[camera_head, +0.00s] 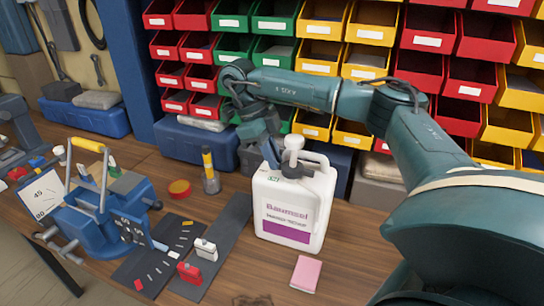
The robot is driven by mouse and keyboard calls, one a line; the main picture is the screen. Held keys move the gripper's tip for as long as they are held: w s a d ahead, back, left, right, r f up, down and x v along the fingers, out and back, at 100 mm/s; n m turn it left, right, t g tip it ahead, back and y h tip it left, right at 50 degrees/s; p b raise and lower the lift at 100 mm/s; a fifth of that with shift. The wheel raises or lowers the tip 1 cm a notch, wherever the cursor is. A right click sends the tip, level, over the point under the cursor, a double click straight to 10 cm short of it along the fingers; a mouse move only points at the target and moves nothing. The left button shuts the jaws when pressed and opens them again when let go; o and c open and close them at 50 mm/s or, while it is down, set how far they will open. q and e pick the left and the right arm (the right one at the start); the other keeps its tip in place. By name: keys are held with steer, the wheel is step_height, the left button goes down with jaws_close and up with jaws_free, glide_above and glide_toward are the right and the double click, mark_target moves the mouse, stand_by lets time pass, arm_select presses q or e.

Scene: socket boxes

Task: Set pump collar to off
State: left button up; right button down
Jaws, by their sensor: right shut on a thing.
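A white canister (292,210) with a purple label stands upright on the wooden bench. On its top is a pump with a pale grey head (293,146) and a dark collar (291,171). My right gripper (273,160) reaches down from the upper left to the left side of the pump. It is shut on the pump collar, though its fingertips are small and partly merge with the dark collar. The collar's markings are too small to read.
Red, green and yellow bins (330,60) fill the back. A blue vise (110,210) stands left. Dark mats (225,235) with small parts and a pink pad (306,273) lie in front.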

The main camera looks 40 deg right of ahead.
stand_by(0.4)
steer(key=c, duration=1.5)
jaws_free()
steer(key=v, duration=1.3)
steer(key=shift+d+r, duration=0.1)
